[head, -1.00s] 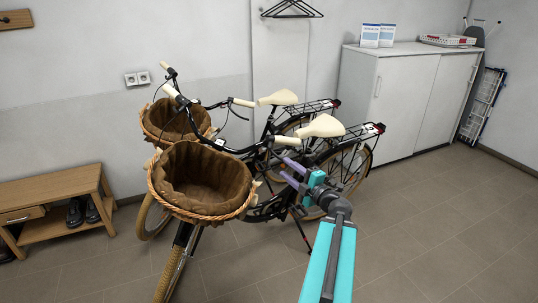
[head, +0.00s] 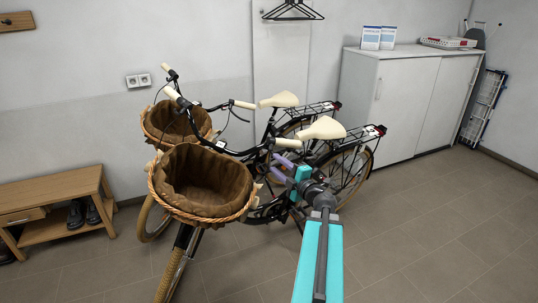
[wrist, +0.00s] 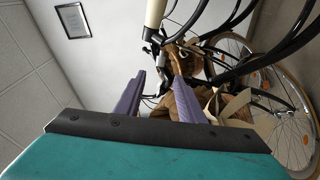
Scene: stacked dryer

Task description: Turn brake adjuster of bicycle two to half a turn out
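Two black bicycles with cream saddles and wicker baskets stand side by side: the near bicycle (head: 172,275) and the far bicycle (head: 146,219). I cannot tell which is bicycle two. My gripper (head: 279,168) is just below the near bicycle's cream right handlebar grip (head: 287,142). In the wrist view its two purple fingers (wrist: 158,98) are apart with nothing held between them. A cream grip (wrist: 155,14) with dark brake parts (wrist: 152,36) below it shows beyond the fingertips. The brake adjuster is too small to make out.
The near basket (head: 203,180) is left of my gripper, and the near saddle (head: 322,129) is above and right. A wooden bench (head: 60,190) with shoes stands at the left wall. A white cabinet (head: 385,105) stands behind at right. The floor at right is clear.

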